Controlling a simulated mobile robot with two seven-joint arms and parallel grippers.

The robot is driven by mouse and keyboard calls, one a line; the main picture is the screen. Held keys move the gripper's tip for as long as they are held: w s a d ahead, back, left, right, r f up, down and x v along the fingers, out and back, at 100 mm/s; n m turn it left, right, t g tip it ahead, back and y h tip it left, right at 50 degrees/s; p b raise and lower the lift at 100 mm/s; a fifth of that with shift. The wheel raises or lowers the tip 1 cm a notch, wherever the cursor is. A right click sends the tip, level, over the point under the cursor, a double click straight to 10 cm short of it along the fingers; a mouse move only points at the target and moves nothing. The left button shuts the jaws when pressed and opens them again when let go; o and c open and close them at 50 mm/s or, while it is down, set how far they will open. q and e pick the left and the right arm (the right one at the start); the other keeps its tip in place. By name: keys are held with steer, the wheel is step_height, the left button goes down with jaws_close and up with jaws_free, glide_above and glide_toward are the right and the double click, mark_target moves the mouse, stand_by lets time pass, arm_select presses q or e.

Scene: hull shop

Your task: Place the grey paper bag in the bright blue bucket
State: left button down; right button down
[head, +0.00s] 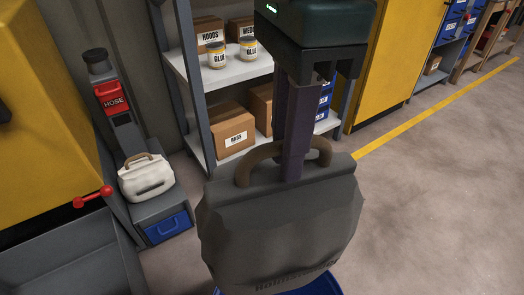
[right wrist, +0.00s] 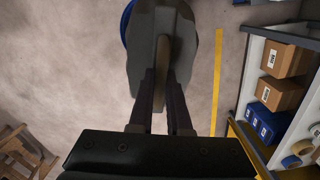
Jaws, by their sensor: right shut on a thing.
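The grey paper bag (head: 280,230) hangs upright from its brown handle in the middle of the head view. My right gripper (head: 291,172) points down and is shut on that handle. In the right wrist view the fingers (right wrist: 163,90) close on the handle, with the grey bag (right wrist: 183,60) beyond them. A blue bucket (head: 322,287) shows as a rim below the bag at the bottom edge, mostly hidden by it. A blue arc of the bucket (right wrist: 126,22) also shows beside the bag in the right wrist view. My left gripper is not in view.
A white bag (head: 146,178) sits on a grey unit with a blue drawer (head: 168,228) at left. A red hose box (head: 112,97) is behind it. Shelves (head: 235,72) hold cartons and glue tubs. Clear floor (head: 440,200) lies to the right.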

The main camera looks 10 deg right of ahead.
step_height(320, 180, down, 58)
steer(key=s+d+m+b, duration=0.1)
steer(key=m+b, duration=0.8)
steer(key=b, duration=3.1)
steer(key=shift+s+r+b, duration=0.15)
steer(key=shift+s+b, duration=0.25)
steer(key=shift+s, duration=0.05)
steer(key=shift+d, duration=0.1)
steer(key=c, duration=1.3)
jaws_free()
steer(key=shift+f, duration=0.2)
steer(key=o, duration=0.4)
steer(key=shift+w, duration=0.1)
steer(key=shift+o, duration=0.2)
